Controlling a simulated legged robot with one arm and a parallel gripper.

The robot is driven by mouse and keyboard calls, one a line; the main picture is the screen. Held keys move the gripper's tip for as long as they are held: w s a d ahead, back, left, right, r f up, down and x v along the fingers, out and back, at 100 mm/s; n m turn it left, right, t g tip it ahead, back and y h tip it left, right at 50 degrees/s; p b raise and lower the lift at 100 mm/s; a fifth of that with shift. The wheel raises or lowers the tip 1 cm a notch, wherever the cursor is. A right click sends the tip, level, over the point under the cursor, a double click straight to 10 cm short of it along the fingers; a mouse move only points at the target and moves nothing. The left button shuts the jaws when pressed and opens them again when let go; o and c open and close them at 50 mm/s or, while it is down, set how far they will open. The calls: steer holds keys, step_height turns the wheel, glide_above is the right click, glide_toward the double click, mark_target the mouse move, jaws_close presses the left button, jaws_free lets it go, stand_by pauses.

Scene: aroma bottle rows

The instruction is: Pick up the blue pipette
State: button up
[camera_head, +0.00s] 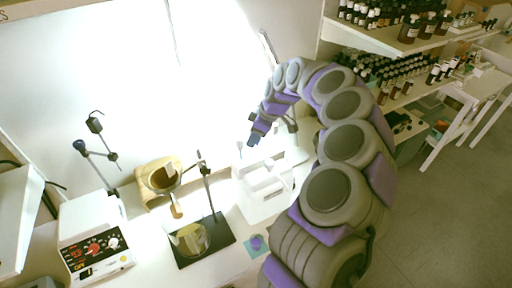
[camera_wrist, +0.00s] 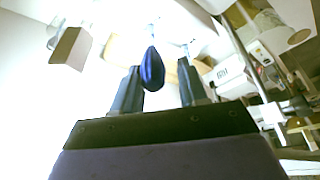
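The blue pipette shows its dark blue bulb (camera_wrist: 152,68) in the wrist view, between my fingers and close to the left one. I cannot tell whether it touches that finger. My gripper (camera_wrist: 159,66) is open, with a clear gap on the bulb's right side. The lower part of the pipette is hidden. In the head view my gripper (camera_head: 255,136) points down above a white box-like holder (camera_head: 264,192) on the bench. There the pipette cannot be told apart from my dark fingertips.
A stand on a black base (camera_head: 205,240) with a glass beaker (camera_head: 190,238) is left of the holder. Shelves of bottles (camera_head: 400,60) stand at right.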

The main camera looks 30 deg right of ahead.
steer(key=shift+a, duration=0.1)
steer(key=shift+c, duration=1.4)
steer(key=shift+d+f, duration=0.1)
steer(key=shift+d, duration=0.9)
steer(key=shift+c, duration=0.5)
steer(key=shift+a+r, duration=0.2)
steer(key=shift+a, duration=0.3)
steer(key=r, duration=0.3)
steer(key=r+p, duration=0.1)
steer(key=r, duration=0.2)
steer(key=r+p, duration=0.1)
steer(key=r, duration=0.2)
steer(key=shift+w+d, duration=0.1)
steer(key=shift+d, duration=0.25)
steer(key=shift+a+r, duration=0.2)
steer(key=shift+r, duration=0.15)
steer(key=shift+a, duration=0.15)
